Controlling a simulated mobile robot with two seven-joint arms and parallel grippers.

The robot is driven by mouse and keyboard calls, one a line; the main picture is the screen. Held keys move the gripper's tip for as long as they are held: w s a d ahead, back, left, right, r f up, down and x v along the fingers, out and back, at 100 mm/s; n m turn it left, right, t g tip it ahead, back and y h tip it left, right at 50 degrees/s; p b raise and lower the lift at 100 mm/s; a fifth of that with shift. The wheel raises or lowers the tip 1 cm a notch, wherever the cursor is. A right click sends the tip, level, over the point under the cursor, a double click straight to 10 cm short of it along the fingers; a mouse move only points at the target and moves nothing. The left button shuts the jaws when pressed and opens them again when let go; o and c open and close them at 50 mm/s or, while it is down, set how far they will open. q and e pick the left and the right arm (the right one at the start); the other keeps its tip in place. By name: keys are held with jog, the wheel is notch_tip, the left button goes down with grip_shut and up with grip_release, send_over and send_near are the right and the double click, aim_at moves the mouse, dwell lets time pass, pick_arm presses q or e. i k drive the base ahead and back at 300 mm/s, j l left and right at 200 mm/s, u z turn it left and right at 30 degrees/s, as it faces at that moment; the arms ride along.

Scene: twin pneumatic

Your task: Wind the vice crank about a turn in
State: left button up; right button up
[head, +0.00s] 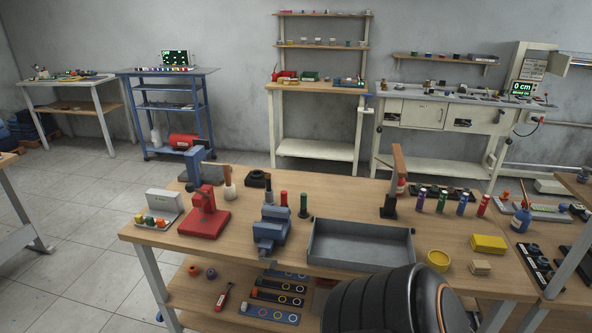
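A blue-grey vice (271,232) sits at the front edge of the wooden workbench (350,195), left of a grey tray. Its front end points toward me and hangs slightly past the bench edge. The crank is too small to make out clearly at this front end. Neither of my grippers is in view. A dark rounded part of my own body with an orange ring fills the bottom right of the middle, apart from the vice in the picture.
A red press (204,214) stands left of the vice. Red and green cylinders (303,207) stand behind it. A lower shelf (210,312) holds small parts.

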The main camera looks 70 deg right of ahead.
aim_at(261, 257)
jog(key=z, duration=1.95)
jog(key=j, duration=0.15)
jog(key=i+z, duration=0.05)
